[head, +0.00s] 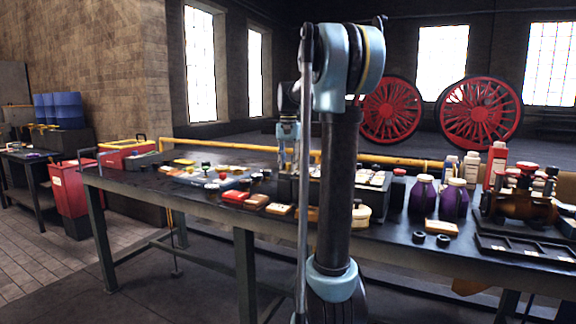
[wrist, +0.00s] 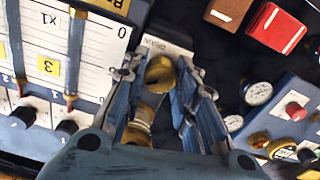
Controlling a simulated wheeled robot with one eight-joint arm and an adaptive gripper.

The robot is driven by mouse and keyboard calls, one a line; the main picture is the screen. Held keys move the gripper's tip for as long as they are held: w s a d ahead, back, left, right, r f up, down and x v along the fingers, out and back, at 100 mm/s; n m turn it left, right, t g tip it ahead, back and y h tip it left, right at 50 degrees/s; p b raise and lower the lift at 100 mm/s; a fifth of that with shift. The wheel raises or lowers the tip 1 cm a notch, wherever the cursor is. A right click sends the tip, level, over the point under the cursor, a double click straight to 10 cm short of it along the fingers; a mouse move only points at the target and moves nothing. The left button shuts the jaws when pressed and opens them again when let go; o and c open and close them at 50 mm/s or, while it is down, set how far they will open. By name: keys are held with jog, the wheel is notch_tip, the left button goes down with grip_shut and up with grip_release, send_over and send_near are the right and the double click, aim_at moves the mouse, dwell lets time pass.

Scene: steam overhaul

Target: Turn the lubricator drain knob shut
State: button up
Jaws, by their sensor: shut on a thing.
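The drain knob (wrist: 160,72) is a rounded brass piece in the middle of the wrist view, with a brass stem or fitting (wrist: 140,125) below it. A pale plate (wrist: 163,48) with small lettering, seemingly "DRAIN", lies just beyond it. My gripper (wrist: 158,82) has one blue finger on each side of the knob and is shut on it. In the head view my gripper (head: 288,160) is small and partly hidden behind my own arm, and the knob cannot be made out there.
A blue-framed scale board (wrist: 95,50) with brass-topped tubes stands close on the left. Gauges (wrist: 257,91) and a red button (wrist: 293,110) sit on a blue panel at right. Purple bottles (head: 422,195) and a brass valve (head: 525,200) stand on the bench's right.

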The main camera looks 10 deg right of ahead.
jog(key=n, duration=0.5)
jog(key=shift+w+r+n, duration=0.1)
jog(key=shift+n, duration=0.2)
jog(key=n, duration=0.4)
jog(key=shift+n, duration=0.7)
jog(key=o, duration=1.1)
notch_tip(320, 180, up, 12)
jog(key=shift+f, duration=0.1)
